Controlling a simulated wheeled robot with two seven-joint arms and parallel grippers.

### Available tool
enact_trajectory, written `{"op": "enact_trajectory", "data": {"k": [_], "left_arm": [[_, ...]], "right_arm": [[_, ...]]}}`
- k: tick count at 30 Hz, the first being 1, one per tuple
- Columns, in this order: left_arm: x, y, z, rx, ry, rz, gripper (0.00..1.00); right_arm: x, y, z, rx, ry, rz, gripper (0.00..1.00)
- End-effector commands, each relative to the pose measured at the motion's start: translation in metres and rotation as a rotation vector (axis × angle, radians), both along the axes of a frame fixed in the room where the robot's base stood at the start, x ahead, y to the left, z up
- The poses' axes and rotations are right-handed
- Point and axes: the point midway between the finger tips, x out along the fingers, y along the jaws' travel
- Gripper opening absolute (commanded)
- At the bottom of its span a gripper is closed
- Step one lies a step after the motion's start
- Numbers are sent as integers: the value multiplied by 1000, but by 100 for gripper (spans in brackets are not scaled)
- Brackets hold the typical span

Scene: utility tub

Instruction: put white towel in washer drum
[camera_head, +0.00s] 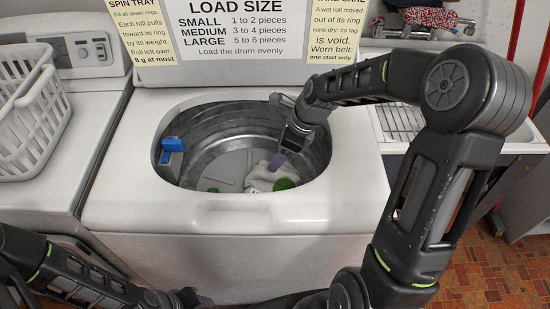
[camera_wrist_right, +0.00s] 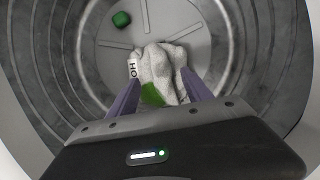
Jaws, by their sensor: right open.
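The white towel (camera_head: 262,174) lies bunched on the floor of the metal washer drum (camera_head: 225,125). It also shows in the right wrist view (camera_wrist_right: 158,66), with a small white tag lettered "HO" at its left side. My right gripper (camera_head: 278,162) reaches down inside the drum above the towel. In the wrist view its two purple fingers (camera_wrist_right: 163,88) are apart, one on each side of the towel's near end; I cannot tell whether they touch it. My left gripper (camera_head: 200,299) is low at the bottom edge, in front of the washer, and its jaws are not clear.
A green patch (camera_wrist_right: 152,95) shows at the towel's near end. A separate green block (camera_wrist_right: 121,19) lies on the drum floor. A white basket (camera_head: 28,120) stands left; a sink (camera_head: 400,120) is right.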

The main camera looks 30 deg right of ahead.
Motion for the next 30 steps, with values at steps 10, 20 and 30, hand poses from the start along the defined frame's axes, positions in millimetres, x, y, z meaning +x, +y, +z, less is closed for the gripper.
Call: {"op": "enact_trajectory", "data": {"k": [10, 20, 30], "left_arm": [[0, 0, 1, 0, 0, 0, 38], [0, 0, 1, 0, 0, 0, 38], [0, 0, 1, 0, 0, 0, 38]], "right_arm": [[-18, -22, 68, -1, -3, -1, 58], [-23, -28, 88, 1, 0, -1, 58], [-23, -28, 87, 1, 1, -1, 58]]}}
